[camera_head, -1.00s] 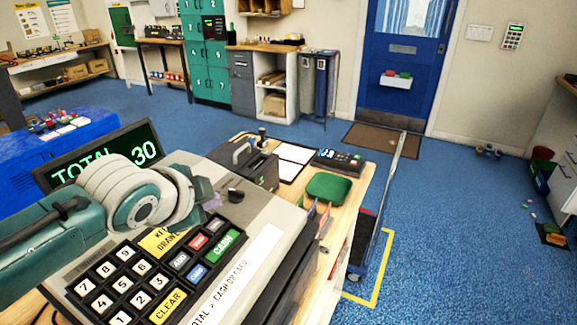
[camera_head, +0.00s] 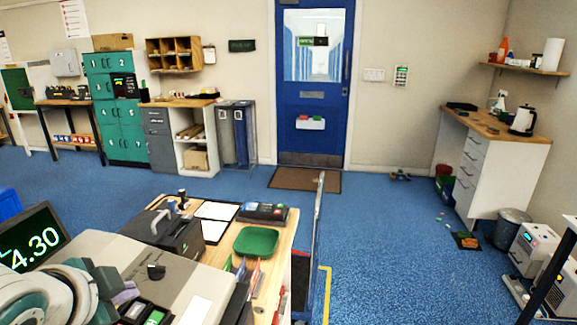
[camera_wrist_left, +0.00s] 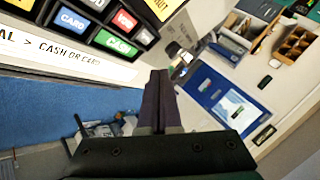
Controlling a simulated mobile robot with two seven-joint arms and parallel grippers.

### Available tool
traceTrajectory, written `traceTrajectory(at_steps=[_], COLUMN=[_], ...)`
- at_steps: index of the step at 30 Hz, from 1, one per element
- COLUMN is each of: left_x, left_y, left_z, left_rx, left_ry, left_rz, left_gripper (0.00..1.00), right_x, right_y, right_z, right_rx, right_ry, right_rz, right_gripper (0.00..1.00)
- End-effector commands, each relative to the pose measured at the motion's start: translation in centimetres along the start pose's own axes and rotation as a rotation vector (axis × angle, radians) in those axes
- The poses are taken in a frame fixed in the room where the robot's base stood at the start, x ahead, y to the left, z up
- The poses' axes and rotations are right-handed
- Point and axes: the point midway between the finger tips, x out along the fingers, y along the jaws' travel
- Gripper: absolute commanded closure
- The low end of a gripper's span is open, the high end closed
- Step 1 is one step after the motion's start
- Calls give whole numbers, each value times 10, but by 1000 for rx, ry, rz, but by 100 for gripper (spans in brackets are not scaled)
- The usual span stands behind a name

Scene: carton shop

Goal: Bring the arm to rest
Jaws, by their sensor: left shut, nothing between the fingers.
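My left gripper (camera_head: 126,292) is at the lower left of the head view, over the cash register (camera_head: 178,290). In the left wrist view its two dark purple fingers (camera_wrist_left: 159,98) are together with nothing between them. The register keys, including a green CASH key (camera_wrist_left: 115,44), show at the upper left of the wrist view, apart from the fingertips. My left arm (camera_head: 60,295) comes in from the lower left and hides part of the register. My right gripper is not in view.
The register's display (camera_head: 33,238) reads 4.30. Behind it on the wooden counter are a black box-like device (camera_head: 165,235), a card terminal (camera_head: 263,213) and a green tray (camera_head: 256,241). Blue floor (camera_head: 390,235) is open to the right. A blue door (camera_head: 312,130) stands at the back.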

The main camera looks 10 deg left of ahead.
Motion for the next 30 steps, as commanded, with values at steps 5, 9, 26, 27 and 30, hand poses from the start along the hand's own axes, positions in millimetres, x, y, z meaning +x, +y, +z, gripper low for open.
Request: traceTrajectory(at_steps=[5, 9, 26, 27, 30], left_x=[-60, -115, -276, -286, -309], left_y=[65, 102, 84, 76, 55], left_z=[15, 27, 12, 7, -6], left_rx=[-220, -392, -648, -647, -647], left_ry=[-82, -170, -339, -338, -338], left_rz=[153, 256, 386, 386, 386], left_gripper=[100, 100, 100, 100, 100], right_x=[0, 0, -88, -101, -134], right_y=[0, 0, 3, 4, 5], right_z=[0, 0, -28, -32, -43], right_rx=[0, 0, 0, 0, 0], right_ry=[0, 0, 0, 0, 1], right_rz=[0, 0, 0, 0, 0], right_gripper=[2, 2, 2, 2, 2])
